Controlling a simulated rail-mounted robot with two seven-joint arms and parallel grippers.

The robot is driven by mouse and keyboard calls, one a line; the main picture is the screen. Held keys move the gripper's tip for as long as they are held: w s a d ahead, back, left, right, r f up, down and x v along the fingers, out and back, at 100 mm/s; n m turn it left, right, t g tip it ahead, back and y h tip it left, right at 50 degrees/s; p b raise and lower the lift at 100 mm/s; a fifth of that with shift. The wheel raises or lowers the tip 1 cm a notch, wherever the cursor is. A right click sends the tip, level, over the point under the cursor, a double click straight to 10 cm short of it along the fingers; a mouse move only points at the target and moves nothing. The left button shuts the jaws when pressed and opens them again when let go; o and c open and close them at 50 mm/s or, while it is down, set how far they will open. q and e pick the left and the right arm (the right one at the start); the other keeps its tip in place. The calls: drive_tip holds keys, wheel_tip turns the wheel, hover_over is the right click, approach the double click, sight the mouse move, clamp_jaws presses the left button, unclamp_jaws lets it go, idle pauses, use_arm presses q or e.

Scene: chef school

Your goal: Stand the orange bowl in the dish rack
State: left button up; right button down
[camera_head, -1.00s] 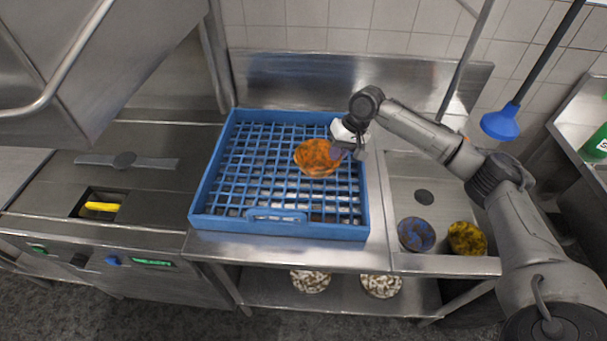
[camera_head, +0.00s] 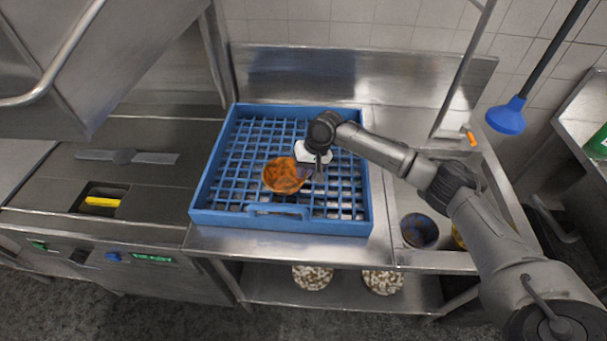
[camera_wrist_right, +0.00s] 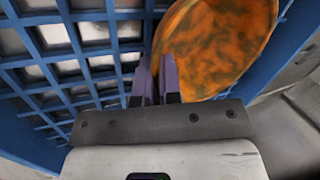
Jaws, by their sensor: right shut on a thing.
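The orange bowl (camera_head: 283,177) is mottled orange and brown. It is over the front middle part of the blue dish rack (camera_head: 210,213), tilted. My right gripper (camera_head: 308,172) is shut on its right edge. In the right wrist view the bowl (camera_wrist_right: 225,45) fills the upper right, with the purple fingertips (camera_wrist_right: 157,80) at its rim and the rack's grid (camera_wrist_right: 75,60) behind. I cannot tell whether the bowl touches the grid. My left gripper is not in view.
A blue bowl (camera_head: 419,231) sits in the sink at right, with a yellow bowl (camera_head: 458,236) partly hidden by my arm. White-brown bowls (camera_head: 312,277) (camera_head: 382,281) are on the lower shelf. A blue plunger-like tool (camera_head: 506,116) hangs at right. Most of the rack's grid is empty.

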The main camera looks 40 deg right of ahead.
drive_tip(key=shift+f, duration=0.75)
drive_tip(key=c, duration=1.3)
unclamp_jaws()
drive_tip(key=shift+r, duration=0.1)
drive_tip(key=p+v, duration=0.1)
drive_tip(key=v, duration=1.1)
drive_tip(key=shift+p, duration=0.3)
drive_tip(key=shift+w, duration=0.1)
